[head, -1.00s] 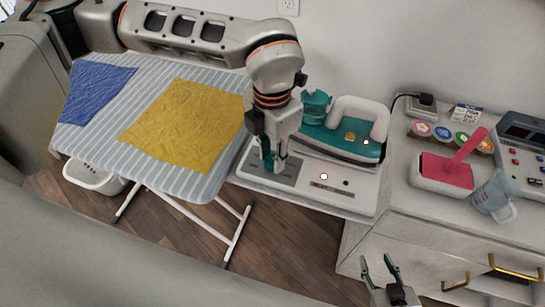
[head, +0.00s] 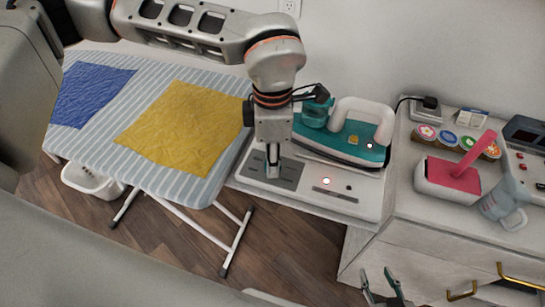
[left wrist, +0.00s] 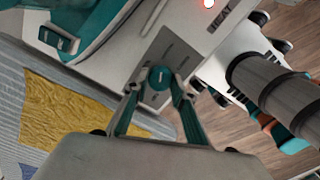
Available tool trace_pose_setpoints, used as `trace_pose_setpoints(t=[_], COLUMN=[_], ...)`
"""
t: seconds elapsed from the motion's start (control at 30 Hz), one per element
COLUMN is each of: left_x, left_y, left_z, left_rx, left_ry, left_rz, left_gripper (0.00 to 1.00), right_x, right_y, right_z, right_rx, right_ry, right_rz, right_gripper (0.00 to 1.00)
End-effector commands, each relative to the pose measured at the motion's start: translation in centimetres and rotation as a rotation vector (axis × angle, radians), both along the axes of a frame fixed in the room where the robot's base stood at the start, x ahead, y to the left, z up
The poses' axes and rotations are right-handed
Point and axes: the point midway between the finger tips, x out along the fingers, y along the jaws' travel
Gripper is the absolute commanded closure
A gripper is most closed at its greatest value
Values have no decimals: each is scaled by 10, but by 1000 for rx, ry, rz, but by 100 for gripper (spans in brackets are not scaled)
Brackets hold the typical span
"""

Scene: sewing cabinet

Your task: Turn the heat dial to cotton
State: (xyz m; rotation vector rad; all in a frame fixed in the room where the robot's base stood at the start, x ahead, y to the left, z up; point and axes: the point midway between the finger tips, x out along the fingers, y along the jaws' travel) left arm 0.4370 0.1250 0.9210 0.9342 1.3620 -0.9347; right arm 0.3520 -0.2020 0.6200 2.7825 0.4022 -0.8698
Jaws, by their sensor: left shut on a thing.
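The heat dial (left wrist: 160,78) is a round teal knob with a small pale mark, set in a grey panel (left wrist: 184,58) on the white iron station (head: 357,207). My left gripper (head: 273,172) reaches down onto this panel from above. In the left wrist view its two teal-padded fingers (left wrist: 158,84) close on opposite sides of the dial. In the head view the gripper hides the dial. The panel's setting marks are too small to read, so I cannot tell the setting. My right gripper (head: 379,276) is open and empty at the bottom, in front of the cabinet.
A teal and white iron (head: 365,150) rests on the station behind the panel, close to my left arm. The ironing board with yellow cloth (head: 180,125) and blue cloth (head: 90,95) is at left. A pink-topped box (head: 452,176) and grey-blue jug (head: 497,207) stand right.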

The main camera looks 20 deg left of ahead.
Motion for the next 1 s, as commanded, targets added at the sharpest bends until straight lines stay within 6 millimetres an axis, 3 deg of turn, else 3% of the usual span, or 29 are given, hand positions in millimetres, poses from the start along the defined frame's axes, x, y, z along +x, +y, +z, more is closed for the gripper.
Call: trace_pose_setpoints(t=[0.43, 0.47, 0.5, 0.53, 0.87, 1.0], left_x=[1, 1, 1, 1, 1, 1], left_y=[-1, -1, -1, -1, 0, 0], left_z=[2, 2, 2, 2, 1, 11], left_rx=[-4, -4, -4, -3, -2, -1], left_ry=[-5, -5, -5, -4, -2, -4], left_rz=[-11, -11, -10, -10, -9, -8], left_gripper=[96, 72, 62, 58, 58, 58], right_x=[1, 0, 0, 0, -1, -1], right_y=[0, 0, 0, 0, -1, -1], right_z=[1, 1, 1, 1, -1, -1], right_rx=[1, 1, 1, 1, -3, -3], right_ry=[-2, -2, -2, -2, 3, 2], right_rz=[0, 0, 0, 0, 0, 1], right_gripper=[60, 60, 60, 60, 60, 60])
